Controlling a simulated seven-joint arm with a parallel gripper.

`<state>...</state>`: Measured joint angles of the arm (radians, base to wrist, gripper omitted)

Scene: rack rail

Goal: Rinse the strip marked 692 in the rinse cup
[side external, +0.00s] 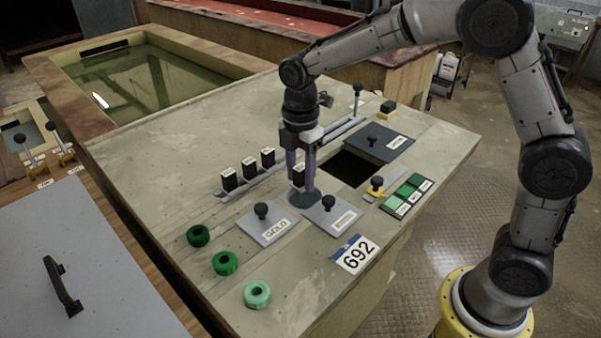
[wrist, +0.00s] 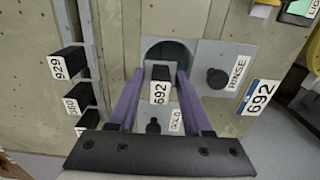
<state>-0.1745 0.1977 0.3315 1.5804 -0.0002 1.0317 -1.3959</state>
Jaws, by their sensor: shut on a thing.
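My gripper (side external: 307,190) points down and is shut on the strip marked 692 (wrist: 160,84), whose black top and white label show between the fingers in the wrist view. In the side view the strip's black top (side external: 298,174) is partly covered by a finger. A round dark cup opening (wrist: 168,48) lies directly beyond the strip. Whether the strip's lower end is inside it is hidden. A grey lid labelled RINSE (wrist: 217,79) with a black knob lies beside the opening. The lid marked GOLD (side external: 268,224) is on its other side in the side view.
Several other strips stand on a rail, including 929 (wrist: 67,63) and another (side external: 248,167). A 692 card (side external: 355,254) lies at the panel edge. Green rings (side external: 225,262) lie in front. A dark square opening (side external: 346,169) and a dark lid (side external: 379,143) lie behind.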

